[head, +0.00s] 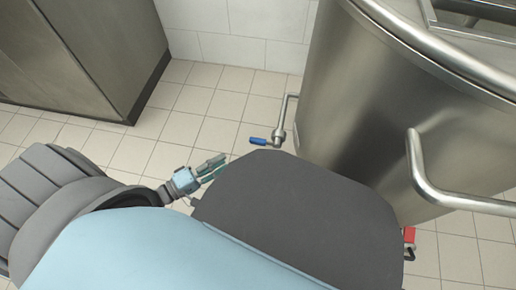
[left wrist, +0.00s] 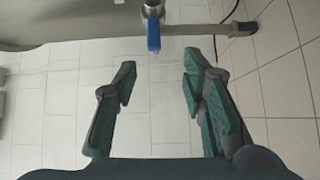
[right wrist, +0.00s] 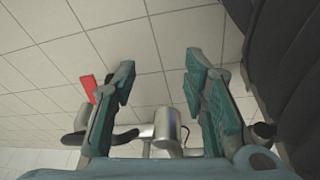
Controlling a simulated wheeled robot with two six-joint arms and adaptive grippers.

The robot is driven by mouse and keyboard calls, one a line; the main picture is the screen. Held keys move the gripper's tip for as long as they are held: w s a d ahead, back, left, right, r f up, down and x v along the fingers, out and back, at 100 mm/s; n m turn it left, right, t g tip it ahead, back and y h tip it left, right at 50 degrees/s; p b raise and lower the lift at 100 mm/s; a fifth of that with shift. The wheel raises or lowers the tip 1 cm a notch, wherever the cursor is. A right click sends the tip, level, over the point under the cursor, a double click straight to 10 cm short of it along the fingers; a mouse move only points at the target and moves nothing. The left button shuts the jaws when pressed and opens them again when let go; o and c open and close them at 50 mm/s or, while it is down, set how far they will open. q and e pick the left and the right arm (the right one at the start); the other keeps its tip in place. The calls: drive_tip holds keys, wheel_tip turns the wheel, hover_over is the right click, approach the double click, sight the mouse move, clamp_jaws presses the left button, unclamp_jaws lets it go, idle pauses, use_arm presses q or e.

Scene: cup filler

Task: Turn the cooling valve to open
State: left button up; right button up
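A valve with a blue lever handle (head: 258,141) sits on a thin metal pipe (head: 291,105) at the left side of the steel tank. The blue handle also shows in the left wrist view (left wrist: 153,36), ahead of and between the fingers, with its tip towards me. My left gripper (head: 213,168) is to the left of and nearer than the handle, apart from it. In the left wrist view its fingers (left wrist: 158,75) are spread with nothing between them. My right gripper (right wrist: 160,72) is open and empty; I cannot make it out in the head view.
The steel tank (head: 375,120) with a curved rail handle fills the right. A red handle (head: 409,235) is low on the tank's near side; a red piece (right wrist: 87,88) shows beside the right fingers. A steel cabinet (head: 85,55) stands far left. Tiled floor (head: 190,110) between is clear.

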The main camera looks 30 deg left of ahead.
sight(254, 143)
use_arm(q)
drive_tip(key=x, duration=0.4)
drive_tip(key=b+x, duration=0.1)
drive_tip(key=x, duration=0.8)
drive_tip(key=shift+d+r, duration=0.4)
drive_tip(key=shift+w+d+b, duration=0.25)
drive_tip(key=shift+w+b, duration=0.05)
drive_tip(key=shift+w, duration=0.1)
use_arm(e)
drive_tip(key=v, duration=0.5)
drive_tip(key=shift+w+a+r, duration=0.2)
drive_tip(key=shift+w+r, duration=0.1)
drive_tip(key=shift+r, duration=0.15)
use_arm(q)
clamp_jaws()
